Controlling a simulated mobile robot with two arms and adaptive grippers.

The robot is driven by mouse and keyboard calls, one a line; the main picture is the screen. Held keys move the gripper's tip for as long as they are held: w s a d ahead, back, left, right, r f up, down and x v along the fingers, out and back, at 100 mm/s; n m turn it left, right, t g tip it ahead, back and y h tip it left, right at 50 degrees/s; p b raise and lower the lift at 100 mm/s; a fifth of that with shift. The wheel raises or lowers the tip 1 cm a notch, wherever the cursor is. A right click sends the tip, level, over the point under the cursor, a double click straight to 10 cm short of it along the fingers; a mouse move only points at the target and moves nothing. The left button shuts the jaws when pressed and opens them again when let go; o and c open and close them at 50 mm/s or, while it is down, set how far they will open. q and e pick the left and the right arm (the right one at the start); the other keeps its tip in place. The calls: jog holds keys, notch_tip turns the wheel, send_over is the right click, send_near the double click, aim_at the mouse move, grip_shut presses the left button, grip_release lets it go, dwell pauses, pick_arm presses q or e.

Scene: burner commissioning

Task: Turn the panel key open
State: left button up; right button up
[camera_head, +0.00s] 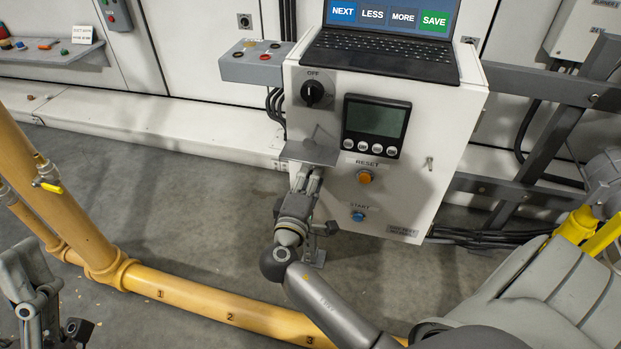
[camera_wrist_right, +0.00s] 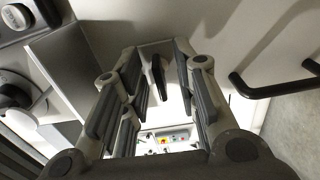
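The white control panel (camera_head: 455,110) stands in the middle of the head view. My right gripper (camera_head: 312,178) is at its left front, just under a small grey ledge (camera_head: 310,153). In the right wrist view the fingers (camera_wrist_right: 160,95) are apart, with gaps on both sides of a dark flat upright piece (camera_wrist_right: 158,75), which may be the key. Its head-view position is hidden by the ledge or gripper. A small metal key-like fitting (camera_head: 430,163) also shows on the panel's right side. My left gripper (camera_head: 48,315) is at the lower left, far from the panel; its opening is unclear.
A black OFF knob (camera_head: 312,93), a display (camera_head: 376,124), an orange RESET button (camera_head: 366,177) and a blue START button (camera_head: 358,215) are on the panel. A laptop (camera_head: 385,45) sits on top. A yellow pipe (camera_head: 200,300) crosses the floor in front.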

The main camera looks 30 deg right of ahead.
jog(key=v, duration=1.2)
dwell(0.4)
